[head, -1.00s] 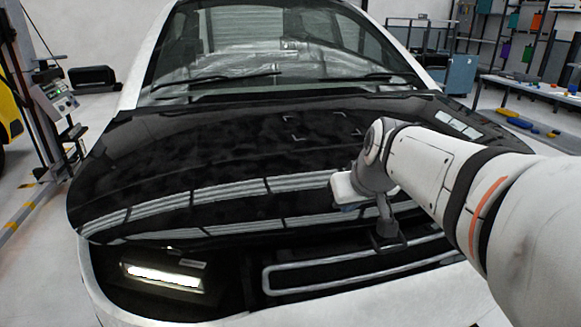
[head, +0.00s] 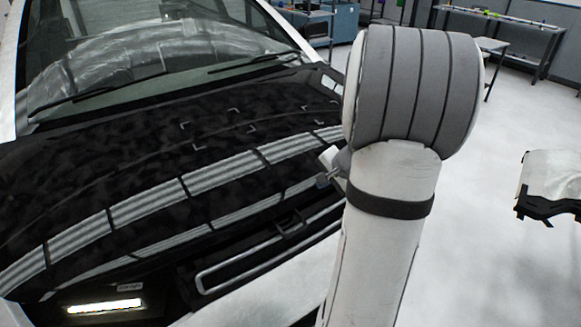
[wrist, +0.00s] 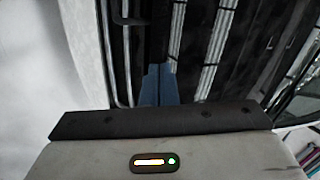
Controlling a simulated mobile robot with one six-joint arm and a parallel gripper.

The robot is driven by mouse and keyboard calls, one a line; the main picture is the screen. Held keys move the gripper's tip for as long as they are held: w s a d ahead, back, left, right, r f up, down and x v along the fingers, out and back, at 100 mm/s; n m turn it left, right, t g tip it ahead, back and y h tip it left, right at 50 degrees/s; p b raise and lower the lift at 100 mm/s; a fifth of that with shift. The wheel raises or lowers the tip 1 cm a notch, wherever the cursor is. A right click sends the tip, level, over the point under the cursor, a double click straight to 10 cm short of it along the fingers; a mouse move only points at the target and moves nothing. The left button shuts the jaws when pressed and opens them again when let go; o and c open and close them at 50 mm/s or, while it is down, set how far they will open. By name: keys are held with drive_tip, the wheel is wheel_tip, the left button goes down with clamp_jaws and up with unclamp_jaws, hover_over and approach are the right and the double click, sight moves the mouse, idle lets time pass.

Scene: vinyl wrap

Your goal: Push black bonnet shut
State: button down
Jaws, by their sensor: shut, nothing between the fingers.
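The black bonnet (head: 150,160) is glossy, with striped light reflections and pale corner marks. It fills the left and middle of the head view. A dark band with a lit lamp (head: 105,306) and a pale-framed grille (head: 265,250) lies below its front edge. I cannot tell if the bonnet is fully down. My gripper is mostly hidden behind my arm in the head view, near the bonnet's front right. In the wrist view my gripper's blue fingers (wrist: 160,82) are together and empty, in front of the bonnet (wrist: 205,55); contact is unclear.
The windscreen (head: 150,50) rises behind the bonnet. A workbench (head: 500,22) stands at the back right. A pale object with a dark frame (head: 553,180) is at the right edge. The floor between is clear.

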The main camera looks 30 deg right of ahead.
drive_tip(key=s+d+m, duration=0.1)
drive_tip(key=d+m, duration=0.1)
drive_tip(key=d, duration=0.1)
approach(309, 199)
drive_tip(key=p+x, duration=0.1)
drive_tip(key=x, duration=0.6)
drive_tip(key=shift+f, duration=0.1)
